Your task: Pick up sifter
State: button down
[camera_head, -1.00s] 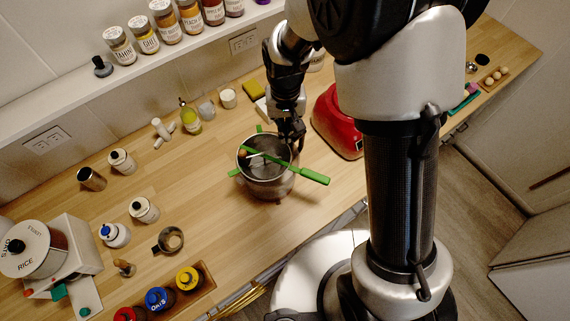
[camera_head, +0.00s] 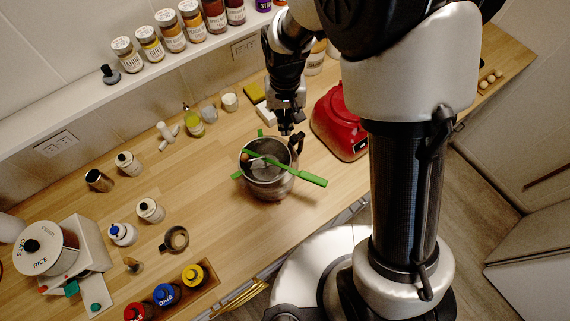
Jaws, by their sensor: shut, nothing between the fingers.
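Small pale and brown parts show inside the vessel, too small to make out. My gripper (camera_head: 287,130) is shut and empty, pointing down just behind the vessel's rim and beside its black handle. It appears apart from the vessel, though the exact gap is hard to tell. A smaller metal cup with a handle (camera_head: 175,239) stands at the lower left.
A red appliance (camera_head: 338,124) stands close to the right of the vessel. Jars (camera_head: 149,210), a metal cylinder (camera_head: 98,180) and a rack of colored-lid bottles (camera_head: 206,295) are to the left. A spice shelf (camera_head: 150,80) runs along the wall behind. The counter left of the vessel is mostly clear.

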aim_at(273, 148)
jog(key=u, duration=0.85)
